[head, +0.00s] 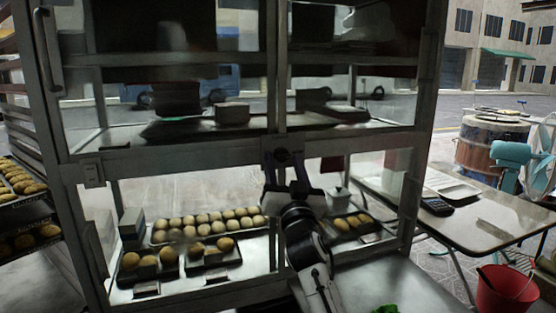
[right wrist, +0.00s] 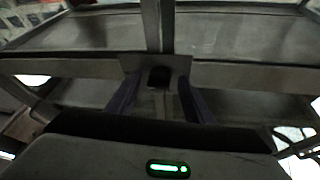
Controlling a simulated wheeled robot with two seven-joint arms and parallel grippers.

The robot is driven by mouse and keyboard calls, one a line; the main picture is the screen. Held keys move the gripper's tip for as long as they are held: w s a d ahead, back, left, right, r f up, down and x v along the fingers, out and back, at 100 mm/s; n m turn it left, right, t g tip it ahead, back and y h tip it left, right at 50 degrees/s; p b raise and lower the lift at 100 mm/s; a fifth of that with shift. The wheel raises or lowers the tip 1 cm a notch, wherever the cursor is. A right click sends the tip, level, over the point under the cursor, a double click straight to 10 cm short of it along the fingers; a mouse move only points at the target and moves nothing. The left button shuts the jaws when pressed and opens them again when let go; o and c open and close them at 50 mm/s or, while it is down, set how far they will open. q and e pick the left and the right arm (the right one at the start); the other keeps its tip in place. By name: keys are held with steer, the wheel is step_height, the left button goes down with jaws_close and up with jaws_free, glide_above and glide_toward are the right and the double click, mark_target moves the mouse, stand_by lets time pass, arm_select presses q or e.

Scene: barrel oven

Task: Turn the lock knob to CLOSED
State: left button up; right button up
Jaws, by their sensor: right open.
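The lock knob (head: 283,156) is a small dark piece on a plate at the middle of the glass cabinet's (head: 345,145) crossbar. In the right wrist view the knob (right wrist: 159,77) shows as a dark block on a grey plate. My right gripper (head: 286,168) is in front of and just below it. In the right wrist view the open fingers of the right gripper (right wrist: 157,90) stand left and right of the knob, with gaps. I cannot tell whether the fingertips reach around it. Lock markings are not legible. My left gripper is out of view.
Trays of round buns (head: 209,222) lie behind the lower glass. A vertical handle (head: 48,50) is at the upper left. A table (head: 485,222) with a calculator (head: 436,206), a red bucket (head: 505,292) and a fan (head: 540,160) stand right.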

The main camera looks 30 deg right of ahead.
steer(key=shift+c, duration=0.4)
steer(key=c, duration=0.9)
